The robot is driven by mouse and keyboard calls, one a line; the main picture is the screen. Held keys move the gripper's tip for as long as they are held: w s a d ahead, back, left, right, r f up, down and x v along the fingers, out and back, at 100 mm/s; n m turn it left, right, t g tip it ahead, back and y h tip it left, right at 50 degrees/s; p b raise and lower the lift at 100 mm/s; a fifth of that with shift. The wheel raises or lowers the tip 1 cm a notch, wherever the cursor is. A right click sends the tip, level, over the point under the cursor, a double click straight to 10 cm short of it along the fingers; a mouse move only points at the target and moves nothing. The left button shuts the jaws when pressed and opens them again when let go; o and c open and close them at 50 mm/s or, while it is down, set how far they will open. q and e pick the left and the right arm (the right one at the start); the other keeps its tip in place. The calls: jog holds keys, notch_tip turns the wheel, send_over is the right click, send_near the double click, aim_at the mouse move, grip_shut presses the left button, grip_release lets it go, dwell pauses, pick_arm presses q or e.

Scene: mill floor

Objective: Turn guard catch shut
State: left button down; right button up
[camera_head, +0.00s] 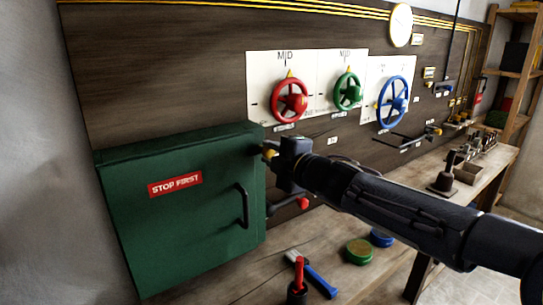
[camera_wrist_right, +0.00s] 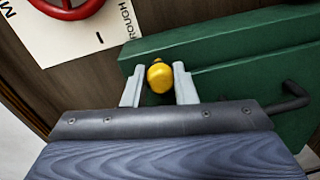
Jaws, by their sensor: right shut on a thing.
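The green guard (camera_head: 180,220) with the red "STOP FIRST" label (camera_head: 175,185) stands closed-looking at the left of the panel. The guard catch shows as a yellow knob (camera_wrist_right: 159,77) near the guard's top edge in the right wrist view. My right gripper (camera_head: 269,153) reaches in from the right to the guard's upper right corner. In the right wrist view its two fingers (camera_wrist_right: 158,86) stand on either side of the yellow knob, shut on it. The gripper hides most of the catch in the head view. My left gripper is not in view.
Red (camera_head: 289,100), green (camera_head: 347,91) and blue (camera_head: 392,102) handwheels are on the panel above right. A black lever with a red knob (camera_head: 303,203) is beside the guard's handle (camera_head: 242,206). The bench holds a blue brush (camera_head: 320,281), a green lid (camera_head: 359,251) and a blue lid (camera_head: 381,237).

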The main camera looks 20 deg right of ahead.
jog(key=shift+f, duration=0.25)
jog(key=o, duration=1)
jog(key=shift+r, duration=0.15)
jog(key=shift+s+d+r, duration=0.15)
jog(key=shift+s, duration=0.2)
jog(key=p+v, duration=0.2)
jog(key=v, duration=0.5)
jog(key=shift+s, duration=0.1)
